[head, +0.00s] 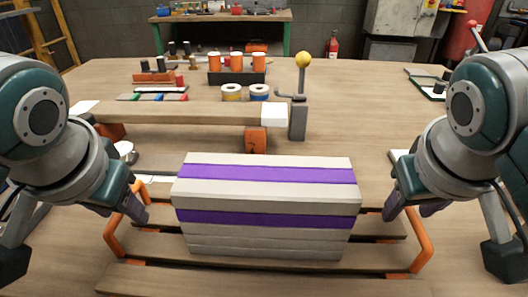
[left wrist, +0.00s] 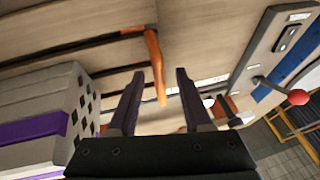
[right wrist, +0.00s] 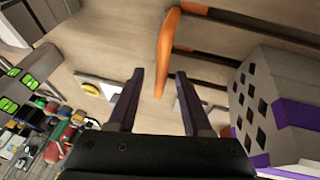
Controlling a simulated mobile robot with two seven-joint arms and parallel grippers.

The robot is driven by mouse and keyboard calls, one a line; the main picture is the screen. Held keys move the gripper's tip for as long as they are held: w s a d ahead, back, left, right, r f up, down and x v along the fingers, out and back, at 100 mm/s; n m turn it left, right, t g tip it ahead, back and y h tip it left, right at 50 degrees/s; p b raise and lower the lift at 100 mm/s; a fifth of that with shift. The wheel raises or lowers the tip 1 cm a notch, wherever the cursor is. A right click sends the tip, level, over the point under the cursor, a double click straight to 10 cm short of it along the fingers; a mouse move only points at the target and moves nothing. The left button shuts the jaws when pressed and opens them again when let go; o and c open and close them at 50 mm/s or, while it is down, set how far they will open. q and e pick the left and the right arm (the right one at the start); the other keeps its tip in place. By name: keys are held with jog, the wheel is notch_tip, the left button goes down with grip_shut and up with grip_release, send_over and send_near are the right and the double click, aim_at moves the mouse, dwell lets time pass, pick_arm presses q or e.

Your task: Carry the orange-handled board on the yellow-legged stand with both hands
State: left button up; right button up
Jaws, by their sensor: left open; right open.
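The slatted wooden board (head: 200,278) lies at the front of the workbench, with an orange handle at its left end (head: 112,235) and right end (head: 422,250). A stack of pale hollow bricks with purple bands (head: 265,195) sits on it. My left gripper (head: 138,207) is open at the left handle, which shows between its fingers in the left wrist view (left wrist: 154,65). My right gripper (head: 412,206) is open at the right handle, which shows between its fingers in the right wrist view (right wrist: 167,50). Both grippers are empty. I cannot identify the yellow-legged stand for certain.
A long beam (head: 190,113) lies behind the bricks, beside a grey lever with a yellow knob (head: 303,62). Orange cups (head: 237,62) and tape rolls (head: 259,91) stand farther back. A yellow frame (head: 62,38) stands beyond the bench at far left.

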pick_arm(q)
jog(key=shift+w+a+f, duration=0.1)
jog(key=shift+w+f, duration=0.1)
jog(key=shift+f, duration=0.2)
pick_arm(e)
jog(key=shift+w+f, duration=0.15)
jog(key=shift+f, duration=0.25)
pick_arm(q)
grip_shut()
pick_arm(e)
grip_shut()
pick_arm(q)
jog(key=shift+r, duration=0.15)
pick_arm(e)
jog(key=shift+r, duration=0.15)
dwell(0.4)
